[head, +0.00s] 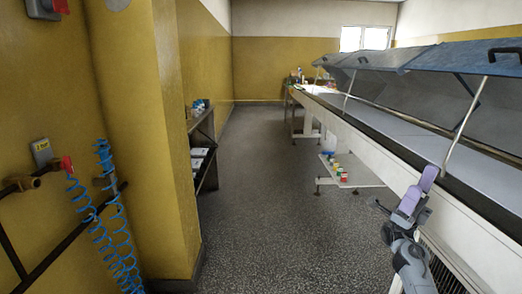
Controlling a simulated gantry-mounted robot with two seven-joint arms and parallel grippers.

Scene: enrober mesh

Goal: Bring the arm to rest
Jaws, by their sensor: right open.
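My right arm rises from the lower right in the head view, beside the long white machine frame (380,146). Its links are grey and pale purple. My right gripper (381,207) is small and dark here, at the left side of the arm over the speckled floor. It is open, and I see nothing held in it. My left arm and left gripper are not in view.
The enrober line with raised blue-grey covers (385,58) runs along the right. A low shelf (355,172) with coloured containers stands beneath it. A yellow pillar (150,130) and blue coiled hoses (118,215) are at left. The middle aisle floor (265,190) is clear.

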